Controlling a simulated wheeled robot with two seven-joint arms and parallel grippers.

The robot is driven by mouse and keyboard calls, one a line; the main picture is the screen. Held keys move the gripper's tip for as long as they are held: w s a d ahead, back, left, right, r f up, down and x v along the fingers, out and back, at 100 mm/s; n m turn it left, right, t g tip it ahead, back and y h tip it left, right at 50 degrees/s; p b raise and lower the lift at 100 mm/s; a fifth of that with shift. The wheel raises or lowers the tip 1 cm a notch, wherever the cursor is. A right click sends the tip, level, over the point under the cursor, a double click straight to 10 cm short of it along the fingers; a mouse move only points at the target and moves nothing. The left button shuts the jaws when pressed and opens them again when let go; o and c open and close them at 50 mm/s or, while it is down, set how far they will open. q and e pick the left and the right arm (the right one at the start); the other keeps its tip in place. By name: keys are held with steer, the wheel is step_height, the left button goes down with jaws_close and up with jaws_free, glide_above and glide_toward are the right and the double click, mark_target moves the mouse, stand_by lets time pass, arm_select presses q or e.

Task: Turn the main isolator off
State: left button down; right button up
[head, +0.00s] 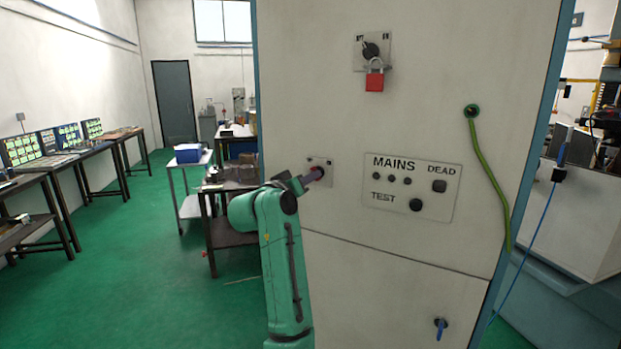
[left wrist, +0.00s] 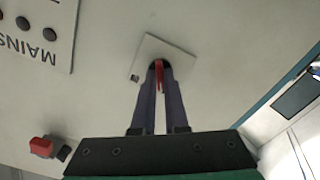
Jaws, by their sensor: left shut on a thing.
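A small pale plate (head: 314,178) with a red rotary handle (left wrist: 159,76) is on the cabinet's front, left of the panel marked MAINS. My left gripper (head: 312,176) reaches it from the lower left. In the left wrist view my left gripper (left wrist: 160,84) has its two fingers on either side of the red handle, shut on it. The fingers hide much of the handle, and its exact angle is hard to tell. A second plate higher up carries a dark rotary switch (head: 370,50) with a red padlock (head: 375,78) hanging below it. My right gripper is not in view.
The MAINS panel (head: 447,206) has several small dark lamps, a TEST button (head: 416,205) and a DEAD indicator (head: 439,186). A green cable (head: 487,170) hangs at the right. A blue handle (head: 440,325) sits low on the cabinet. Open green floor (head: 150,260) lies left.

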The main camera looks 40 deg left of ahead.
arm_select(q)
steer(key=shift+f, duration=0.25)
steer(key=c, duration=1.1)
jaws_free()
steer(key=shift+o, duration=0.8)
steer(key=shift+r, duration=0.15)
steer(key=s+d+b, duration=0.2)
steer(key=s+b, duration=0.2)
steer(key=s, duration=1)
steer(key=shift+s+d+b, duration=0.15)
steer(key=shift+d+b, duration=0.2)
steer(key=shift+b, duration=0.05)
